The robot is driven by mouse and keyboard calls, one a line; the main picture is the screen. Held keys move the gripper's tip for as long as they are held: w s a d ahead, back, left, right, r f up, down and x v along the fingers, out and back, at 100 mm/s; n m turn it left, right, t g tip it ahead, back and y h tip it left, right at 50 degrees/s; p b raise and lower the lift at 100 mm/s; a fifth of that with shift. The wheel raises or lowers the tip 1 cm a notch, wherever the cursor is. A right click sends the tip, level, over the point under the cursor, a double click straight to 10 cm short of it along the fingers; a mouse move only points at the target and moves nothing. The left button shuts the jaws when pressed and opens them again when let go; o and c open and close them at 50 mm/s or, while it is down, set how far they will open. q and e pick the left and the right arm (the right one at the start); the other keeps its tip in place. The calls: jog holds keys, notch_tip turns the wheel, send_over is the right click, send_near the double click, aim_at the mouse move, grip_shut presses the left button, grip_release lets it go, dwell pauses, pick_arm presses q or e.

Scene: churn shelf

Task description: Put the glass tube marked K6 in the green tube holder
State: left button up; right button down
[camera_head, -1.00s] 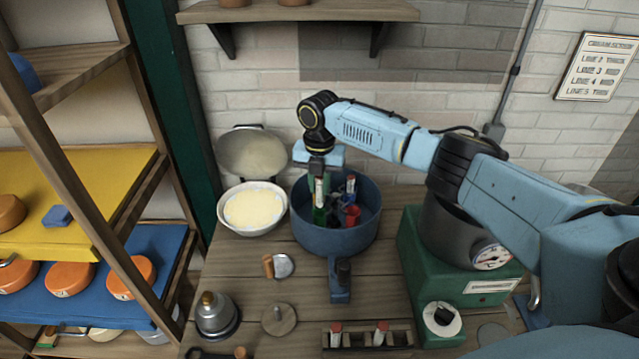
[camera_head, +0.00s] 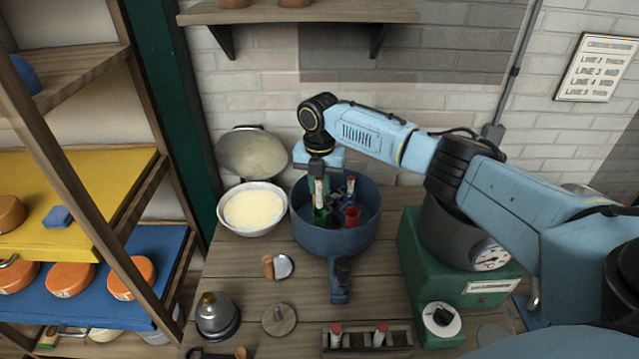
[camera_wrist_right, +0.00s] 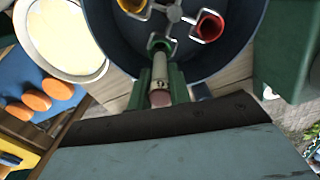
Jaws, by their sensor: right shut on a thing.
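My right gripper (camera_head: 319,172) is shut on an upright glass tube (camera_head: 319,188) inside the blue tub (camera_head: 334,240). In the right wrist view the tube (camera_wrist_right: 159,70) stands between the green-looking fingers; its label shows a 6, the rest is hard to read. The green tube holder (camera_head: 319,216) is directly below the tube. In the right wrist view the tube's far end meets the green holder (camera_wrist_right: 160,44); how deep it sits inside I cannot tell. My left gripper is not in view.
A red holder (camera_head: 352,216) and another tube (camera_head: 350,187) are beside it in the tub. A white bowl (camera_head: 253,220) stands left, a green scale (camera_head: 460,286) right. A wooden rack (camera_head: 367,346) with two red-capped tubes is at the front.

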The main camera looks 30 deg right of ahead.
aim_at(319, 204)
jog(key=shift+p, duration=0.35)
dwell(0.3)
jog(key=shift+f, duration=1)
dwell(1.1)
jog(key=shift+f+b, duration=1.55)
jog(key=shift+f, duration=0.7)
dwell(0.6)
jog(key=c, duration=0.9)
grip_release()
jog(key=shift+r+p, duration=4.3)
jog(key=shift+r, duration=0.3)
